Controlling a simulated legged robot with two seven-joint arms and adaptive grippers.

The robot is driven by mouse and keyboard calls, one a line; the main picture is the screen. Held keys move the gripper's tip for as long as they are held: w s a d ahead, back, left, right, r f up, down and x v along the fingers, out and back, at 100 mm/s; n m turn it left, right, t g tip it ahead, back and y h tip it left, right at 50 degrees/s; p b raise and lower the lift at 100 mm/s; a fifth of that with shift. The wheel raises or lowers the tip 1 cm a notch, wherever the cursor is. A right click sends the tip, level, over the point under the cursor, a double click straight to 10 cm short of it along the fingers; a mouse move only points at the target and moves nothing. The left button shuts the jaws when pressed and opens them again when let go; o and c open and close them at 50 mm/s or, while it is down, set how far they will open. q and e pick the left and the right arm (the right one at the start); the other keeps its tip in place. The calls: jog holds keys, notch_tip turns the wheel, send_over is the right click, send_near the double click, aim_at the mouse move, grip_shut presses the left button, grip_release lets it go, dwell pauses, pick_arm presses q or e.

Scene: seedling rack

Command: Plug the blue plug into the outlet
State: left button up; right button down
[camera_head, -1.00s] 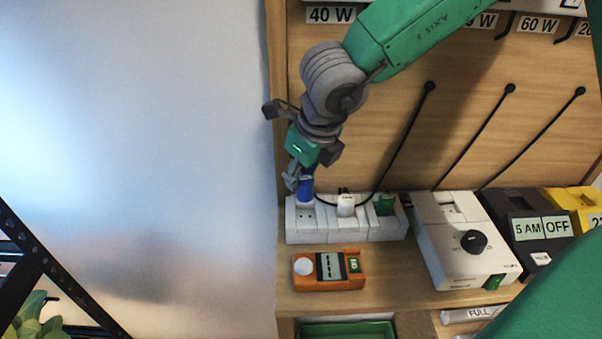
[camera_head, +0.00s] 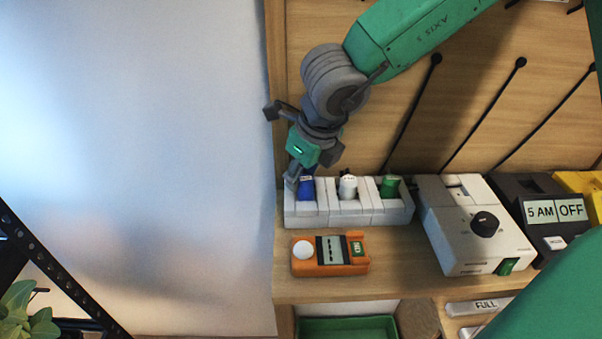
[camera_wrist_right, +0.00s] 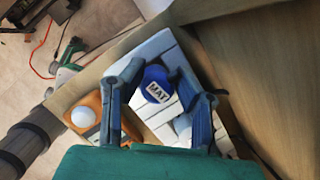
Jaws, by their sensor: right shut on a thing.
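The blue plug (camera_head: 306,187) stands upright at the left socket of the white outlet strip (camera_head: 330,218). Its base meets the strip in the head view, but I cannot tell how deep its prongs sit. My right gripper (camera_head: 297,181) is shut on the blue plug from above and left. In the right wrist view the blue plug (camera_wrist_right: 156,84), with a "MAT" label, is between the two fingers of my right gripper (camera_wrist_right: 160,88), over the strip (camera_wrist_right: 158,48). My left gripper is not in view.
A white plug (camera_head: 348,187) and a green plug (camera_head: 389,187) stand in the strip to the right. An orange timer box (camera_head: 330,270) lies in front on the wooden shelf (camera_head: 385,284). A white dial box (camera_head: 470,240) and a black box (camera_head: 540,205) stand farther right.

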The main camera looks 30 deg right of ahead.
jog(key=c, duration=1.1)
grip_release()
jog(key=v, duration=1.2)
jog(key=shift+f, duration=0.1)
